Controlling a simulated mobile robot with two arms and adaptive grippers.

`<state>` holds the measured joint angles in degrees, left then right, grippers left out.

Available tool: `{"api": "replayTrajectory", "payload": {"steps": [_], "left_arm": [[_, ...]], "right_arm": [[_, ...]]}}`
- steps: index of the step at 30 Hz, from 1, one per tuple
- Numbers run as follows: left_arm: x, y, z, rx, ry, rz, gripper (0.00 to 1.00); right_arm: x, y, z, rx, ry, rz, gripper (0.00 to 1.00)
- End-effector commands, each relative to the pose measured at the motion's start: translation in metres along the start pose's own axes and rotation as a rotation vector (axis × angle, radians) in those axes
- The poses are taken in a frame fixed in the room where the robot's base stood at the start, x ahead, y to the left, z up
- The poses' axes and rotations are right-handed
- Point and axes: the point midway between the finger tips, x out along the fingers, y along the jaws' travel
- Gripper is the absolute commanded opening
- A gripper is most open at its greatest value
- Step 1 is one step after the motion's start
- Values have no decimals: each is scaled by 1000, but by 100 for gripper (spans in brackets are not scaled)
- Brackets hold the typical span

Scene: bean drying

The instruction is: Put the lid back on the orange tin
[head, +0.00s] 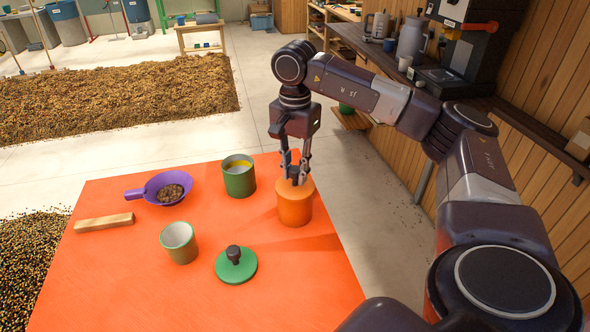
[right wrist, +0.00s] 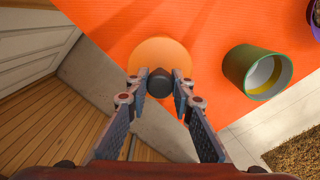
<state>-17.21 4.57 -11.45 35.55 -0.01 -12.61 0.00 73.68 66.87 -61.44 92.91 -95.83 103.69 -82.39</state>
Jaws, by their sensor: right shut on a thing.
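The orange tin (head: 295,211) stands upright near the right edge of the orange table. Its orange lid (right wrist: 160,55) has a dark knob (right wrist: 159,84) and lies on or right at the tin's top; I see no gap, but cannot tell if it is fully seated. My right gripper (head: 295,180) points down from above with its fingers shut on the knob; in the right wrist view the fingertips are on either side of it. My left gripper is not in view.
A green tin (head: 239,184) with yellow inside stands left of the orange tin. An open olive-green tin (head: 181,249) and a green lid (head: 229,273) are nearer. A purple scoop (head: 141,193) with beans and a wooden bar (head: 104,222) lie left on the orange table (head: 110,280).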

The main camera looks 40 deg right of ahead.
Motion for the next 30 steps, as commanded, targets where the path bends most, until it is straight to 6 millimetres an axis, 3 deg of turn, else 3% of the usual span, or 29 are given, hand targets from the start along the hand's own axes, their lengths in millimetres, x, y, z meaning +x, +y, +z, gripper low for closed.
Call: {"api": "replayTrajectory", "payload": {"steps": [11, 12, 17, 23, 28, 30], "left_arm": [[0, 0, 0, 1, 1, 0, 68], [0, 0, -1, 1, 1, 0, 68], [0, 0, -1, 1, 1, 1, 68], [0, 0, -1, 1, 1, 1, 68], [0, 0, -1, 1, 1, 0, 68], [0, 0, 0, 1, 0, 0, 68]], "right_arm": [[0, 0, 0, 0, 0, 0, 0], [0, 0, 0, 0, 0, 0, 24], [0, 0, 0, 0, 0, 0, 41], [0, 0, 0, 0, 0, 0, 42], [0, 0, 0, 0, 0, 0, 59], [0, 0, 0, 0, 0, 0, 59]]}}
